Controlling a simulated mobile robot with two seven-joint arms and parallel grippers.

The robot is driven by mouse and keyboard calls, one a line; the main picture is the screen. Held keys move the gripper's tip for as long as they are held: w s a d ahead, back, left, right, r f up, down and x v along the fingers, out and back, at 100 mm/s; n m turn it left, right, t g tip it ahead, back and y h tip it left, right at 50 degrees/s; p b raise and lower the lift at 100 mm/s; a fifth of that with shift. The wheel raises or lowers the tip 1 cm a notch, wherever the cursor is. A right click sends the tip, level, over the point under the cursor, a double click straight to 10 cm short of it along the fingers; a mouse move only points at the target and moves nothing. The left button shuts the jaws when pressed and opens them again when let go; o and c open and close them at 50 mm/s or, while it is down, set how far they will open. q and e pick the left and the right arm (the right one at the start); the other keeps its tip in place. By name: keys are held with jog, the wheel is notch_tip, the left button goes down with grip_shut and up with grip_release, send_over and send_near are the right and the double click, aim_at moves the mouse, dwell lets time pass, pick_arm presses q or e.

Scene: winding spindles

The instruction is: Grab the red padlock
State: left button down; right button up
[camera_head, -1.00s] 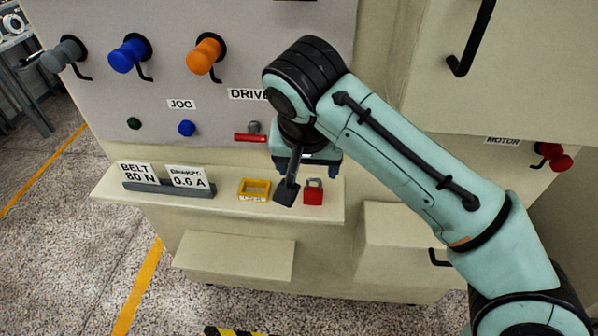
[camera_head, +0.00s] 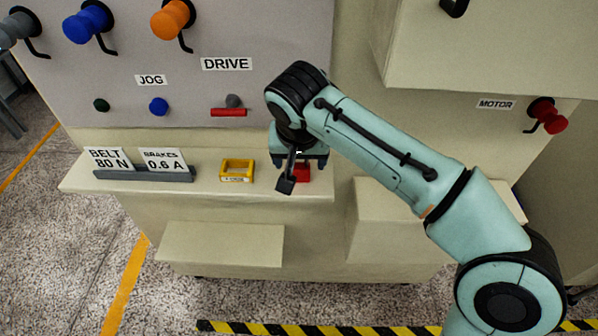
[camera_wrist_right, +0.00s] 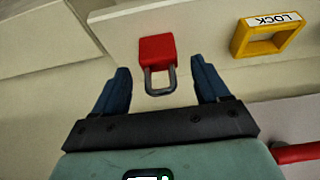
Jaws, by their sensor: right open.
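The red padlock (camera_head: 303,173) lies on the beige ledge (camera_head: 213,185), partly hidden behind my right gripper (camera_head: 293,172) in the head view. In the right wrist view the padlock (camera_wrist_right: 157,51) shows its red body and grey shackle, with the shackle toward my gripper. My right gripper (camera_wrist_right: 162,88) is open, its two dark fingers to either side of the shackle end, with gaps on both sides. The red body is just beyond the fingertips. My left gripper is in neither view.
A yellow frame marked LOCK (camera_head: 237,170) lies on the ledge left of the padlock. Further left stand BELT and BRAKES cards (camera_head: 145,172) in a grey holder. A red lever (camera_head: 228,112) sticks out of the panel above the ledge. A beige box (camera_head: 375,225) stands at lower right.

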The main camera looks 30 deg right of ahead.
jog(key=shift+w+f, duration=0.15)
jog(key=shift+f, duration=0.2)
jog(key=c, duration=1.2)
jog(key=shift+r, duration=0.15)
